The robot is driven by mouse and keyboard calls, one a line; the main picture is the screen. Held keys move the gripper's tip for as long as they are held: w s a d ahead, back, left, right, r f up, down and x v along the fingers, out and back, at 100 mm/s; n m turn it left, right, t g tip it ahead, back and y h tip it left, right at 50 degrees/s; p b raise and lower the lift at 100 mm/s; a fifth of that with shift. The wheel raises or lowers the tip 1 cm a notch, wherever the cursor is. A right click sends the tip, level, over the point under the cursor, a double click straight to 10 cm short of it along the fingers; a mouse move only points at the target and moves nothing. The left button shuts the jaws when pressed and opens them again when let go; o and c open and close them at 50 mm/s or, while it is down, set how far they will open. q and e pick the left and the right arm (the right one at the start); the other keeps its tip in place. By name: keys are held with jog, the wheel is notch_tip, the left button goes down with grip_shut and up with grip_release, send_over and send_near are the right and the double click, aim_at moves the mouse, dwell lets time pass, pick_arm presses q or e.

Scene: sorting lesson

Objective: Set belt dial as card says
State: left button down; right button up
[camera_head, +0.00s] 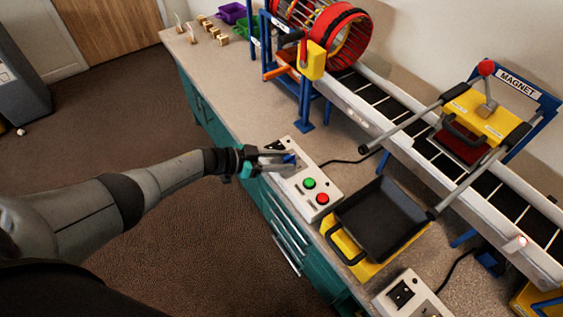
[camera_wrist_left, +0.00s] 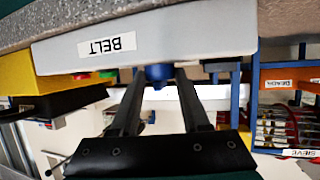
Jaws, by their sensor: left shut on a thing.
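The belt control box (camera_head: 317,183) is a pale box on the bench with a green and a red button. It also shows in the left wrist view (camera_wrist_left: 190,36), with an upside-down BELT label. Its blue dial (camera_wrist_left: 158,74) sits between my left fingers. In the head view my left gripper (camera_head: 287,160) reaches the far left end of the box and is shut on the dial, partly hiding it. The dial's pointer and scale cannot be made out. I cannot make out a card with a setting. My right gripper is not in view.
A black tray (camera_head: 375,220) on a yellow base stands right of the box. Behind runs the conveyor belt (camera_head: 425,150), with a red drum (camera_head: 335,35) and a yellow magnet unit (camera_head: 485,115). Another switch box (camera_head: 412,296) stands at the front right.

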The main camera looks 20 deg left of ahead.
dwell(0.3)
pick_arm(q)
jog(key=shift+c, duration=2)
grip_release()
jog(key=p+v, duration=0.4)
jog(key=v, duration=1.1)
jog(key=shift+s, duration=0.1)
